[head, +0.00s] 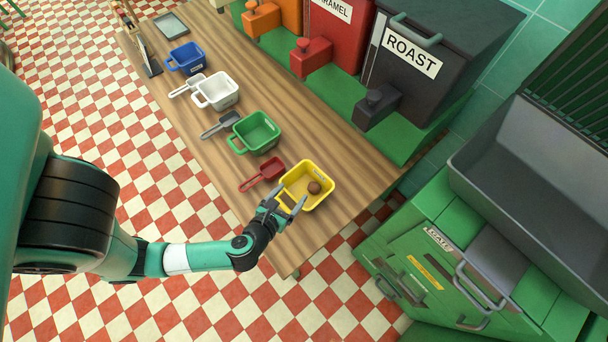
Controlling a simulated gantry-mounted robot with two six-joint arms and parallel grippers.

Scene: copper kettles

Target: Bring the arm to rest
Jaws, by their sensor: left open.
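My left arm comes in from the left, and its gripper (286,205) is open at the near left rim of the yellow bin (322,200). The fingers overlap the bin's near left side in the picture; I cannot tell whether they touch it. A small brown round thing (314,187) lies inside the yellow bin. Nothing shows between the fingers. My right gripper is not in view.
On the wooden table (215,150) stand a red scoop (264,175), a green bin (257,133), a grey scoop (221,124), a white bin (217,91) and a blue bin (187,58). Dispensers, including a black one labelled ROAST (420,70), line the back. The checkered floor at left is clear.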

